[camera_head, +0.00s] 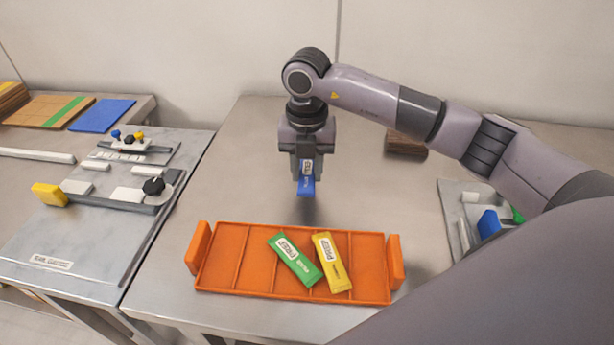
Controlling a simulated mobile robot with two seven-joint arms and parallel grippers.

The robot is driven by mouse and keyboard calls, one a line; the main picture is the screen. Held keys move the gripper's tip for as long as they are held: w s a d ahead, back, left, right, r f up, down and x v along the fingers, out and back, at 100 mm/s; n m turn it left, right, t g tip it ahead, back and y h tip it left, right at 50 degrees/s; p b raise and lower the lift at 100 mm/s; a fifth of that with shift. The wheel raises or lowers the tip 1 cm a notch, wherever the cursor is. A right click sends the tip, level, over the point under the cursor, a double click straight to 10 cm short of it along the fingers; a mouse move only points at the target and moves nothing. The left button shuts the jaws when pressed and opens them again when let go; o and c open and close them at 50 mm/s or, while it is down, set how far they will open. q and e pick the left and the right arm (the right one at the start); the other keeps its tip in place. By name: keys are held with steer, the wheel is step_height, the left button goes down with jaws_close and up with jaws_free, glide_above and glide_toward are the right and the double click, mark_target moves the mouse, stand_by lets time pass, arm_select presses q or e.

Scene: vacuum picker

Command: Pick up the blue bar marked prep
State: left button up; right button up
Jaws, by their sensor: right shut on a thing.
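The blue bar (306,187) hangs upright below my right gripper (306,172). My right gripper is shut on its upper part and holds it above the table, behind the orange tray. A white label shows near its top, but the print is too small to read. The orange tray (222,287) has raised end handles and shallow compartments. A green bar (294,260) and a yellow bar (332,263), both marked PREP, lie tilted in its middle and right part. My left gripper is not in view.
A grey bench (60,240) at left carries a fixture with a yellow block (48,194) and a black knob. A wooden block (406,144) sits at the back. A plate with a blue block (489,224) is at right. The table left of my gripper is clear.

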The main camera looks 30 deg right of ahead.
step_height(320, 180, up, 17)
steer(key=p, duration=0.1)
steer(key=shift+f, duration=0.1)
steer(key=n+p, duration=0.2)
steer(key=n, duration=1.9)
glide_above(308, 185)
step_height(308, 185, down, 6)
steer(key=s+f+n+p, duration=0.1)
steer(key=s+f+n, duration=0.1)
steer(key=n, duration=0.8)
steer(key=s+a+f+n, duration=0.1)
steer(key=s+f+n, duration=0.1)
steer(key=n, duration=0.9)
steer(key=shift+s+a+f+p, duration=0.2)
steer(key=shift+s+f+p, duration=0.15)
steer(key=shift+f, duration=0.1)
